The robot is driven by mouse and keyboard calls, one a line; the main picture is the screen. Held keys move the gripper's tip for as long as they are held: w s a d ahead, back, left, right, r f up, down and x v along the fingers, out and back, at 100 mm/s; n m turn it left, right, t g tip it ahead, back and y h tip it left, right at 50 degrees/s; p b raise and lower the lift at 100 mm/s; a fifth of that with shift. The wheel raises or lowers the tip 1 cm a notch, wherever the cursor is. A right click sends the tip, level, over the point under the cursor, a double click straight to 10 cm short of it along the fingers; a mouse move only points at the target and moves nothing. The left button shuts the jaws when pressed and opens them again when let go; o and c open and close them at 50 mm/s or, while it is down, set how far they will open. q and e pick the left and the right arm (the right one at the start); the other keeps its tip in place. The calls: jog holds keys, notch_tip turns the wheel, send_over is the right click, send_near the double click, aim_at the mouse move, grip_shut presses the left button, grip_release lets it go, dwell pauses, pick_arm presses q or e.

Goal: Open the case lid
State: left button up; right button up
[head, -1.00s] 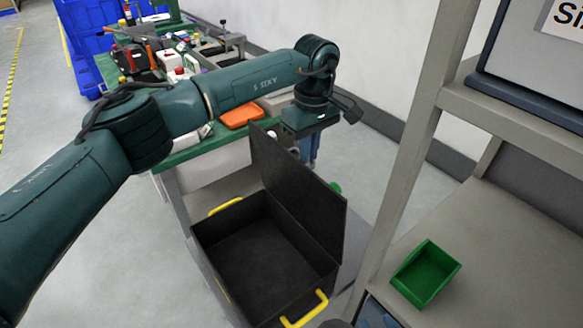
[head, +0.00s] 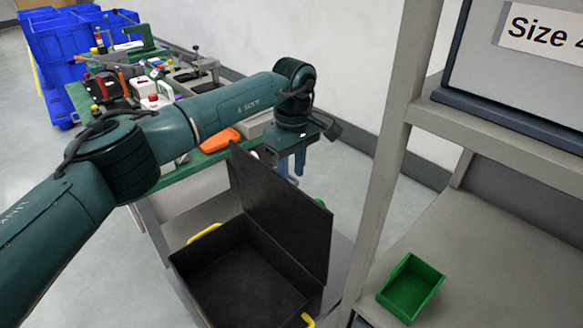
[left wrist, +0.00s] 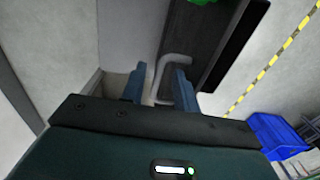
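The black case (head: 240,285) stands on a grey surface at the bottom middle of the head view. Its lid (head: 280,210) is raised, standing steeply up from the case's far right side, and the empty-looking inside shows. Yellow handles (head: 204,233) sit on the case. My left gripper (head: 291,166) is just behind the raised lid, fingers pointing down; I see no contact with it. In the left wrist view the two blue fingers (left wrist: 160,88) are apart, with a bent grey bar (left wrist: 165,72) showing between or beyond them. My right gripper is out of view.
A grey rack (head: 390,150) with a green bin (head: 411,288) on its shelf stands at right. Behind my left arm is a green-topped bench (head: 185,170) with tools and an orange item (head: 220,140). Blue crates (head: 75,45) stand at far left.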

pick_arm(q)
notch_tip(320, 180, up, 13)
dwell(0.5)
jog(key=shift+w+d, duration=0.1)
